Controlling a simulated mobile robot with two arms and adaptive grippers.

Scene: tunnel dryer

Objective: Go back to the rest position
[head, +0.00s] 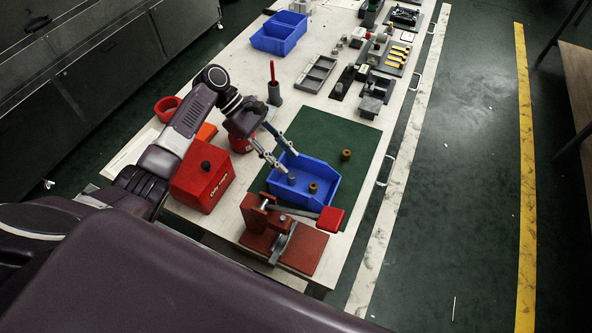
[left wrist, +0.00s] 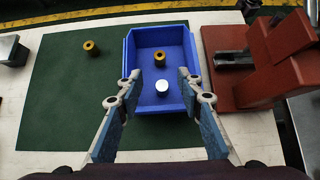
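My left gripper (head: 286,163) is open and empty, with its fingers pointing down above the near-left part of a blue bin (head: 318,168). In the left wrist view its fingertips (left wrist: 160,74) are spread apart over the bin (left wrist: 184,35). A grey cylinder (head: 291,179) and a brass-coloured part (head: 313,188) stand in the bin; the cylinder looks white from the wrist (left wrist: 162,86). Nothing is between the fingers that I can see. My right gripper is in neither view.
A second brass-coloured part (head: 346,155) stands on the green mat (head: 330,135) beside the bin. A red press (head: 290,245) is close to the bin's near side. A red box (head: 203,178) sits beneath my left arm. Trays and tools fill the far table.

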